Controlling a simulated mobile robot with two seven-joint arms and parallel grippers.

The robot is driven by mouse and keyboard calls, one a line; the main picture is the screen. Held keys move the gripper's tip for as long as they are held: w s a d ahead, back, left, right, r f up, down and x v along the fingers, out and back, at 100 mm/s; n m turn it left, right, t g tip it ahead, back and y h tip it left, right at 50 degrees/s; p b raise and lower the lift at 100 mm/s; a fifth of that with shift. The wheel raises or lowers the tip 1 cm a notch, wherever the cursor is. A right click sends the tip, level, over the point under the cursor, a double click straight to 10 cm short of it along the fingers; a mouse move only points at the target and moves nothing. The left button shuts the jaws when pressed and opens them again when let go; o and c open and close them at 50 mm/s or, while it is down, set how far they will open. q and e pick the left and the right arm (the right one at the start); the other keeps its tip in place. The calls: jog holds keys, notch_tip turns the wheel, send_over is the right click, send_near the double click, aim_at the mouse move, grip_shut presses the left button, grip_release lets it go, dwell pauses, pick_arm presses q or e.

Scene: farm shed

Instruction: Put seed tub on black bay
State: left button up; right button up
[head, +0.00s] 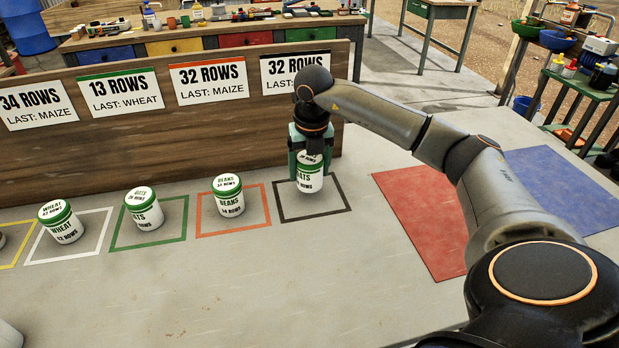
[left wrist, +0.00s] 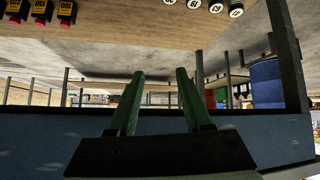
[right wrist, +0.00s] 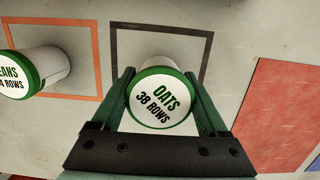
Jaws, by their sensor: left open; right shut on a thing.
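My right gripper (head: 312,172) is shut on a white seed tub (head: 313,184) with a green-rimmed lid. In the right wrist view the tub's lid (right wrist: 162,98) reads OATS, 38 ROWS, between the two green fingers (right wrist: 162,80). The tub is upright or nearly so, over or within the black bay (head: 318,216), a square outline on the pale surface. I cannot tell whether its base touches the surface. The black outline also shows in the right wrist view (right wrist: 163,31). My left gripper (left wrist: 160,76) is open and empty, seen only in its own wrist view.
The orange bay (head: 233,232) left of the black one holds a BEANS tub (head: 229,196). The green bay (head: 150,246) holds an OATS tub (head: 144,209), the white bay a WHEAT tub (head: 61,223). A wooden board (head: 150,140) with row signs stands behind. A red mat (head: 425,215) lies right.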

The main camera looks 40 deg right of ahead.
aim_at(310, 180)
jog(key=shift+f, duration=1.45)
jog(key=shift+f, duration=0.1)
jog(key=o, duration=1)
jog(key=shift+f, duration=0.15)
jog(key=o, duration=0.4)
jog(key=shift+r, duration=0.3)
jog(key=r, duration=0.4)
jog(key=s+r, duration=0.1)
jog(key=r, duration=0.3)
jog(key=a+r, duration=0.1)
jog(key=r, duration=0.2)
jog(key=shift+s+r+p, duration=0.3)
jog(key=shift+r+p, duration=0.1)
